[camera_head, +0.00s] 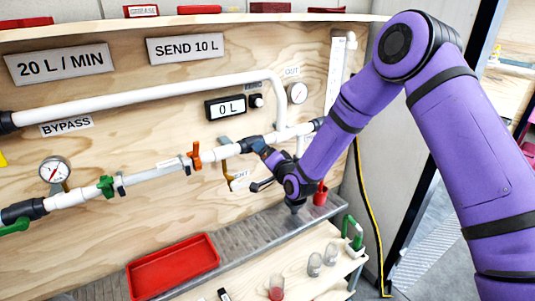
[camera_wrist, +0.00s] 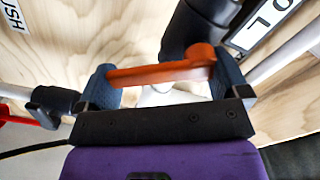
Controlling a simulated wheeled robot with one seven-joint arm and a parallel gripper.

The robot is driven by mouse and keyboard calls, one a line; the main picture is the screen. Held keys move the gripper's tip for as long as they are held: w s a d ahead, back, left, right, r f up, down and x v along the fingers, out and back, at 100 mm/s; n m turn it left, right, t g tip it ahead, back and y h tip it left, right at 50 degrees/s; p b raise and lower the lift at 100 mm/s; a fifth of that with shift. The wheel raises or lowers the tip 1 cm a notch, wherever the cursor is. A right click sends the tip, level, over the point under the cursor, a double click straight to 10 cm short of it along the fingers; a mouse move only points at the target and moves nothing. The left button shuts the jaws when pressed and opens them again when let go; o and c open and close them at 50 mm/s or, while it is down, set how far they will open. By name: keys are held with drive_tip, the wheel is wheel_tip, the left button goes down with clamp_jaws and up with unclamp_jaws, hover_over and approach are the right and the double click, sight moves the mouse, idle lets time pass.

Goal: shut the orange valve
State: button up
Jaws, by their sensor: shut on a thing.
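In the wrist view an orange valve handle (camera_wrist: 165,73) lies crosswise between the two blue finger pads of my gripper (camera_wrist: 165,82). Its ends meet the pads, and the jaws are shut on it. A white fitting shows behind the handle. In the head view my gripper (camera_head: 256,146) is at the white pipe, below the 0 L display (camera_head: 225,107); the held handle is hidden there. Another orange handle (camera_head: 196,155) stands upright on the pipe to the left, apart from my gripper. The turn of the held valve cannot be told.
A green valve (camera_head: 105,186) and a round gauge (camera_head: 54,170) are farther left on the panel. A red tray (camera_head: 173,266) and a red cup (camera_head: 320,194) stand below. Several small glasses are on the wooden bench. The upper white pipe (camera_head: 160,94) runs above my gripper.

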drive_tip(key=m, duration=0.2)
drive_tip(key=f+m, duration=0.1)
drive_tip(key=m, duration=0.1)
drive_tip(key=shift+s+a, duration=0.3)
drive_tip(key=shift+a, duration=0.1)
drive_tip(key=shift+s+a+f+m, duration=0.1)
drive_tip(key=shift+a+m, duration=0.1)
drive_tip(key=shift+m, duration=0.35)
drive_tip(key=shift+s+a+m, duration=0.1)
drive_tip(key=shift+a+m, duration=0.05)
drive_tip(key=shift+m, duration=0.4)
drive_tip(key=o, duration=0.9)
drive_tip(key=v, duration=1.1)
drive_tip(key=shift+w, duration=0.1)
